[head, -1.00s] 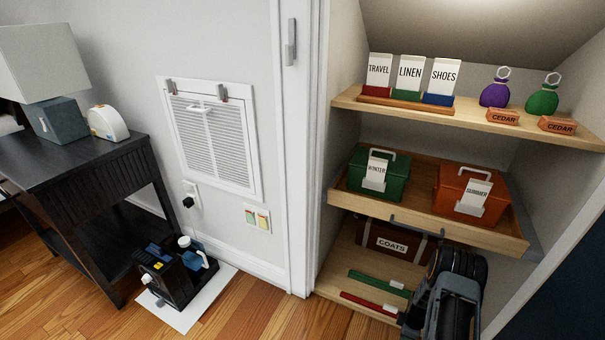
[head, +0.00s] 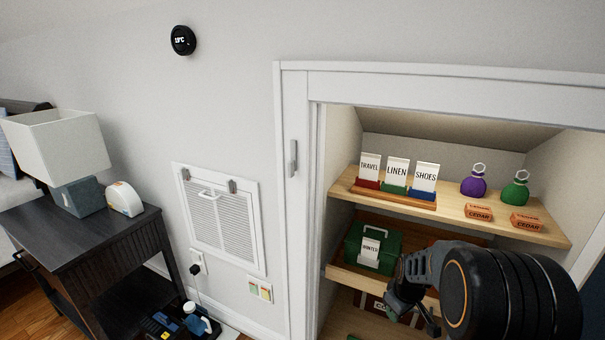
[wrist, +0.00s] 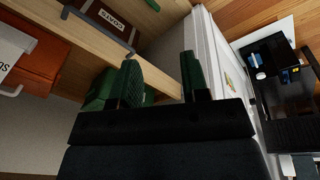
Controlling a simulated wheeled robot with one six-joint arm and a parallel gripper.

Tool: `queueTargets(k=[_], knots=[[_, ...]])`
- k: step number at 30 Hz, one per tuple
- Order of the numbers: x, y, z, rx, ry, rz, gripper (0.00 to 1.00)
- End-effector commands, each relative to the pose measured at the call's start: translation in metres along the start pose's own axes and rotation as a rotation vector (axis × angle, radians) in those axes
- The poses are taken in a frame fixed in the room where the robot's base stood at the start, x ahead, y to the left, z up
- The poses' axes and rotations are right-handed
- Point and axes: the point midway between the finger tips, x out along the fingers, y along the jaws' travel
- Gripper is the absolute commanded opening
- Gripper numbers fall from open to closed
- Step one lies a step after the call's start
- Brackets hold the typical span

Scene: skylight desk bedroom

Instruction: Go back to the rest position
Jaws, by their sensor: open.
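My gripper (head: 412,312) is in front of the cupboard's middle shelf at the right in the head view, beside my dark arm links. In the wrist view its two fingers (wrist: 160,78) stand apart with nothing between them. Behind them are the cupboard's shelf edges and the floor. The green WINTER box (head: 372,248) sits in the pull-out tray (head: 340,277), left of my gripper. It also shows partly behind the left finger in the wrist view (wrist: 98,95). The orange SUMMER box is hidden behind my arm in the head view but shows in the wrist view (wrist: 45,68).
The upper shelf (head: 500,225) holds label cards, purple and green sachets and cedar blocks. The COATS case (wrist: 108,22) is below. The white cupboard frame (head: 300,220) stands left of the opening.

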Motion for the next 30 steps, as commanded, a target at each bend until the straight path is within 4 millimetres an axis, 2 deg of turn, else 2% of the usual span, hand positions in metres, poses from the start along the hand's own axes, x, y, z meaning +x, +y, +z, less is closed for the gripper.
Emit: queueTargets(k=[1,3,6,9,12,15,19,24,30], knots=[[-0.062,-0.009,-0.006,0.039,0.021,0.012,0.42],[-0.117,-0.026,-0.005,0.107,0.039,0.018,0.42],[-0.188,-0.051,0.0,0.203,0.069,0.022,0.42],[-0.244,-0.075,0.011,0.294,0.096,0.021,0.42],[-0.287,-0.095,0.022,0.371,0.119,0.016,0.42],[-0.316,-0.11,0.033,0.433,0.138,0.011,0.42],[-0.338,-0.123,0.044,0.489,0.153,0.004,0.42],[-0.347,-0.13,0.05,0.521,0.16,-0.001,0.42],[-0.347,-0.131,0.051,0.527,0.161,-0.002,0.42]])
